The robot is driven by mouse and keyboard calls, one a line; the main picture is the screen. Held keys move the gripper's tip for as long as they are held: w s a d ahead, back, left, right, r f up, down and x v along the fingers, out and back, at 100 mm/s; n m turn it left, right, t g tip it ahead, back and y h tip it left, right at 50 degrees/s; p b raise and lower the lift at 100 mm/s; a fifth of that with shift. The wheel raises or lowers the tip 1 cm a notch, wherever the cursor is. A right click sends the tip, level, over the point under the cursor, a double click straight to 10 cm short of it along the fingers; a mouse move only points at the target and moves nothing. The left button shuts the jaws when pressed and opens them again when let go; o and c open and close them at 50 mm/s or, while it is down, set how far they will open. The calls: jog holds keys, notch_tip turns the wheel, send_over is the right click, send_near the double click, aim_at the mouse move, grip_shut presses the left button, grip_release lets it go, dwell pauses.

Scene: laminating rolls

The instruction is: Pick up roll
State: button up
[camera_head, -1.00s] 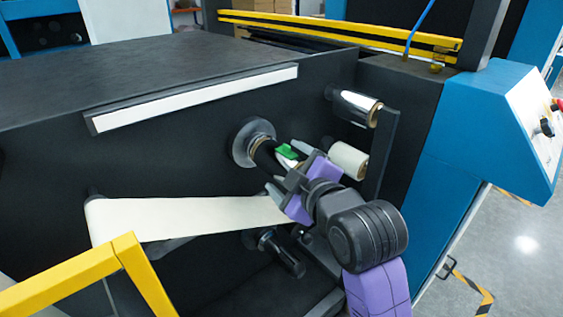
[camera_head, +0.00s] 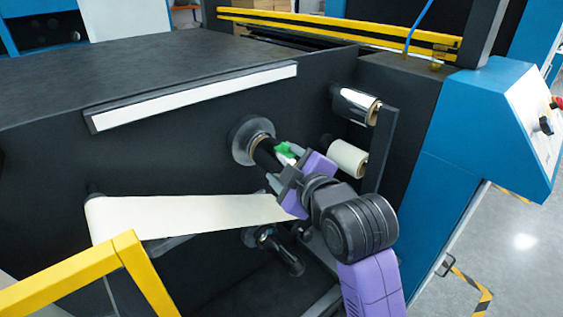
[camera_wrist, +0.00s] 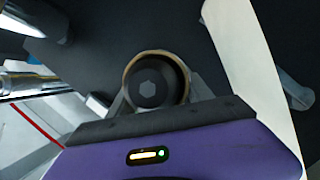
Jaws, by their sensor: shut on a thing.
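A roll (camera_head: 266,153) sits at a round grey flange on the black machine panel. Its dark cylindrical side shows in the head view, partly hidden by my gripper. My gripper (camera_head: 279,166) is shut on the roll, with its fingers on either side. A small green patch shows by the upper finger; I cannot tell what it belongs to. In the wrist view, the roll's brown ring end (camera_wrist: 130,68) surrounds a black hub with a hexagonal centre, between my fingers. The roll still appears lined up with the flange.
A shiny roll (camera_head: 352,104) and a cream roll (camera_head: 346,157) stick out at the right, beside a dark upright plate. A pale web (camera_head: 185,217) runs below left. A dark spindle (camera_head: 281,252) lies below. A yellow rail (camera_head: 72,276) stands at the front left.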

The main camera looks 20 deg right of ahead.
jog(key=s+d+p, duration=0.2)
jog(key=s+p, duration=0.2)
jog(key=s, duration=0.4)
jog(key=s+d+p, duration=0.3)
jog(key=s+p, duration=0.1)
jog(key=s, duration=0.5)
jog(key=shift+d+p, duration=0.3)
jog(key=shift+p, duration=0.1)
dwell(0.6)
